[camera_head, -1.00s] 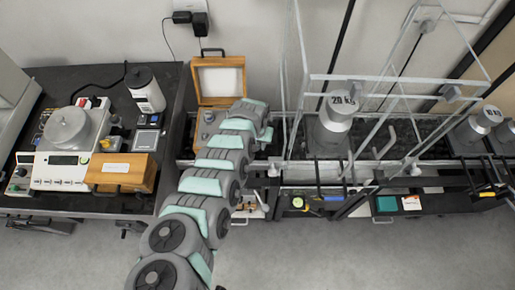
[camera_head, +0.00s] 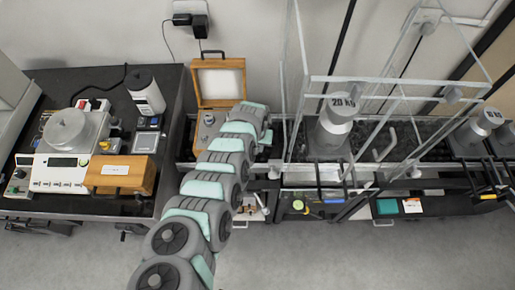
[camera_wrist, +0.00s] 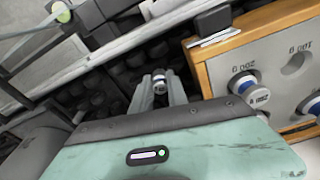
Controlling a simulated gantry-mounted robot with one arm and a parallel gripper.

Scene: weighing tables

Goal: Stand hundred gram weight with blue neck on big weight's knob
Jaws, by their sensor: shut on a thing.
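My gripper (camera_wrist: 158,93) shows in the wrist view, its two fingers shut on a small metal weight (camera_wrist: 159,77) with a blue band at its neck. The held weight is beside the open wooden case, over a dark mottled surface. In the head view my arm hides the gripper and the held weight. The big weight (camera_head: 334,128), a grey cylinder marked 20 kg, stands inside the clear-walled enclosure, right of my arm.
The open wooden case (camera_wrist: 205,78) holds other blue-necked weights (camera_wrist: 243,84) beside labelled holes. Clear panels (camera_head: 295,85) with frame bars stand around the big weight. More big weights (camera_head: 478,126) are at far right. A balance (camera_head: 70,165) sits on the left table.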

